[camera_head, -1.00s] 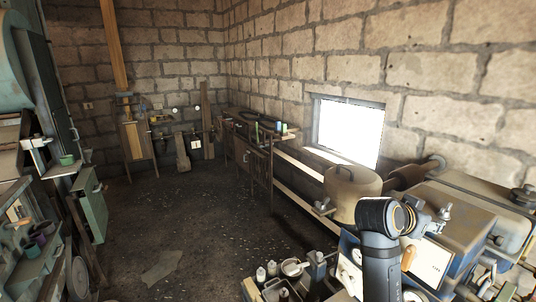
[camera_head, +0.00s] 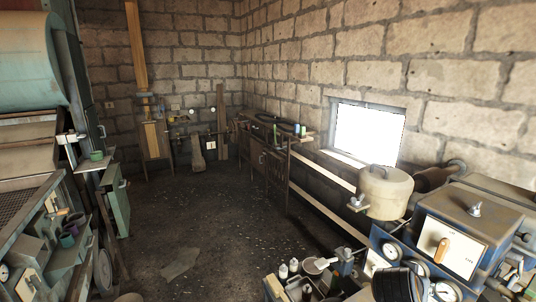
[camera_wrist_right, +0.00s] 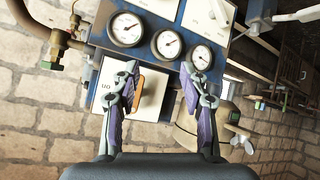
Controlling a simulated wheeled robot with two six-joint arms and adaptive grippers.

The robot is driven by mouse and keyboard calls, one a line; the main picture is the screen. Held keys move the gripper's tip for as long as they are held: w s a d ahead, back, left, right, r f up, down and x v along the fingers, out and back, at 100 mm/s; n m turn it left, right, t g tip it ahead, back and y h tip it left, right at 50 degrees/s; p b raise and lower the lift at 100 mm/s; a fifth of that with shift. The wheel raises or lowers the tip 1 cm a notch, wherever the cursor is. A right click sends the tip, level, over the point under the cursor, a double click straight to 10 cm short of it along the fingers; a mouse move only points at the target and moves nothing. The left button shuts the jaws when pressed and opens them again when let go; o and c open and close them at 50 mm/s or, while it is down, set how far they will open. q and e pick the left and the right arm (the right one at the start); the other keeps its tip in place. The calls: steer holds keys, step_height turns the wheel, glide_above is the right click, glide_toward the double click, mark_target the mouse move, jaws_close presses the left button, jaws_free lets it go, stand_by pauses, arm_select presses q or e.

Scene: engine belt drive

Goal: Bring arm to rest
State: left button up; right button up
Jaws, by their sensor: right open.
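My right arm (camera_head: 400,284) shows as a dark rounded link at the bottom right edge of the head view. Its gripper is not clearly seen there. In the right wrist view my right gripper (camera_wrist_right: 158,82) is open, with its two purple-sided fingers apart and nothing between them. Behind the fingers is a blue panel with several round gauges (camera_wrist_right: 168,43) and a white plate with an orange lever (camera_wrist_right: 140,90). The panel's white plate and lever (camera_head: 443,250) also show in the head view. My left gripper is not in view.
The blue-grey machine (camera_head: 485,215) fills the lower right, with a beige domed tank (camera_head: 385,190) beside it. Small bottles (camera_head: 289,268) stand at the bottom middle. Green machinery (camera_head: 25,65) lines the left. The floor (camera_head: 215,225) between is mostly open.

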steer(key=s+a+f+n+g+y, duration=0.2)
steer(key=s+a+f+n+y, duration=0.3)
steer(key=s+f, duration=0.5)
steer(key=s+a+f+n+g+y, duration=0.1)
steer(key=s+a+f+n+y, duration=0.15)
steer(key=s+a+f, duration=0.55)
steer(key=s+d+f+b, duration=0.2)
steer(key=f, duration=0.9)
steer(key=s+d+f+g+b, duration=0.1)
steer(key=f+b, duration=0.1)
steer(key=f, duration=1)
steer(key=s+d+f+b, duration=0.1)
steer(key=s+d+f, duration=0.1)
steer(key=f, duration=0.9)
arm_select(q)
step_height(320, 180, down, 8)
steer(key=b, duration=0.3)
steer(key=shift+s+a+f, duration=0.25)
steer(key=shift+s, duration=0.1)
arm_select(e)
steer(key=s+f+g, duration=0.1)
steer(key=s+f, duration=1.5)
steer(key=f, duration=0.1)
steer(key=shift+s+d, duration=0.2)
steer(key=shift+s, duration=0.15)
